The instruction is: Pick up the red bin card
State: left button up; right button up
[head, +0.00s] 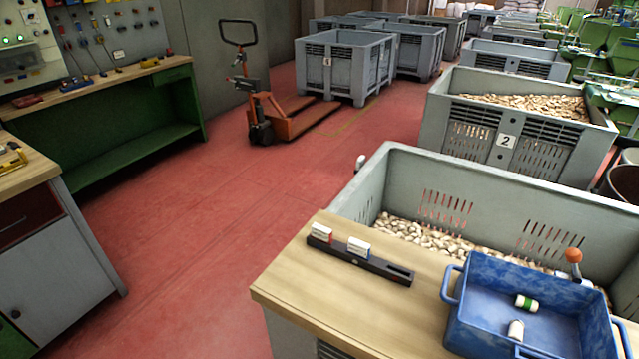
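A white card with a red band, which I take as the red bin card (321,233), stands upright in a black slotted holder (372,267) on the light wooden table (300,272). It is at the holder's left end. A similar white card with a blue band (358,247) stands in the same holder, a little to its right. The holder's right end has an empty slot. Neither of my grippers is in the head view.
A blue tray (451,289) with a green-banded white piece (526,303) and another whitish piece (515,330) sits right of the holder. A grey bin of corks (480,190) stands behind the table. Red floor (190,225) is open at left.

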aim_at(322, 234)
jog(key=z, duration=1.4)
jog(key=u, duration=1.4)
jog(key=i+l+u, duration=0.4)
jog(key=i, duration=0.45)
jog(key=i+l+u, duration=0.4)
jog(key=i+l, duration=0.4)
jog(key=l, duration=0.1)
